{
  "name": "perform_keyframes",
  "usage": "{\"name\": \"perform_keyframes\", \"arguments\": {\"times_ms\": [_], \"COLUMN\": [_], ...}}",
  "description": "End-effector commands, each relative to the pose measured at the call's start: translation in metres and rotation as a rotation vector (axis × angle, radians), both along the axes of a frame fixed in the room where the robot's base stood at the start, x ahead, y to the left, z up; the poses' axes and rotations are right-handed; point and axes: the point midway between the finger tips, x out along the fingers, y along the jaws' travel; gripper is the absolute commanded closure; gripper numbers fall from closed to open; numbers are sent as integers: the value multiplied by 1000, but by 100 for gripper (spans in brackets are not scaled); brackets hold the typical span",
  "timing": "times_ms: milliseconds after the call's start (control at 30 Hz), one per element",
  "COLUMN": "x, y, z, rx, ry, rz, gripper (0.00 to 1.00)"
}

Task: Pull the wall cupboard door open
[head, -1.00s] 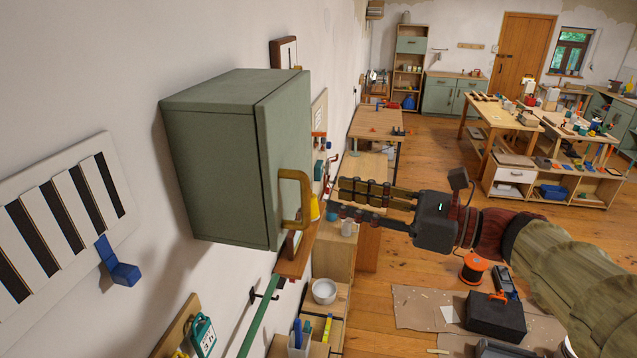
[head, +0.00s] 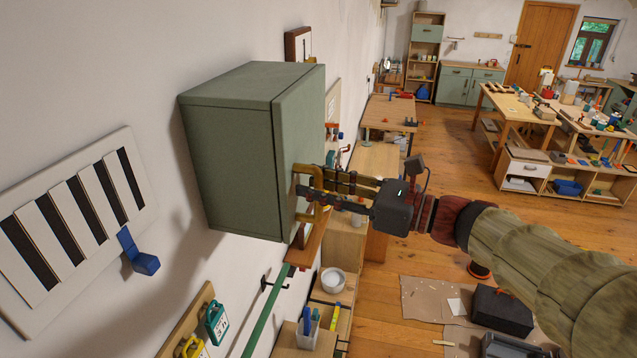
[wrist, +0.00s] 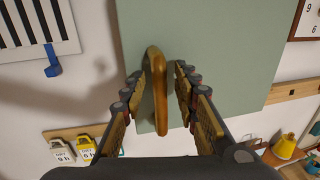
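The green wall cupboard (head: 232,155) hangs on the white wall, and its door (head: 300,140) looks shut. A yellow-brown bar handle (head: 297,188) stands upright on the door; its middle is partly hidden by my fingers in the head view. My gripper (head: 308,183) reaches the handle from the right. In the wrist view, the handle (wrist: 156,85) stands between the two open fingers of my gripper (wrist: 162,82), with gaps on both sides; the left finger is the nearer one. The door (wrist: 215,60) fills the view behind them.
A slatted vent panel (head: 75,225) with a blue lever is on the wall at left. A green rail (head: 262,315) and a shelf with a white bowl (head: 333,280) lie below the cupboard. Open floor (head: 440,255) lies to the right.

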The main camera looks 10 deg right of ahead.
Motion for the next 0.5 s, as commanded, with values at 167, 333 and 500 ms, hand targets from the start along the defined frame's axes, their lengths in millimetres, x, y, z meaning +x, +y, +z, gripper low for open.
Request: {"name": "perform_keyframes", "arguments": {"times_ms": [167,333,500], "x": [0,0,0], "y": [0,0,0], "z": [0,0,0], "rx": [0,0,0], "ry": [0,0,0], "rz": [-1,-1,0], "gripper": [70,77,87]}}
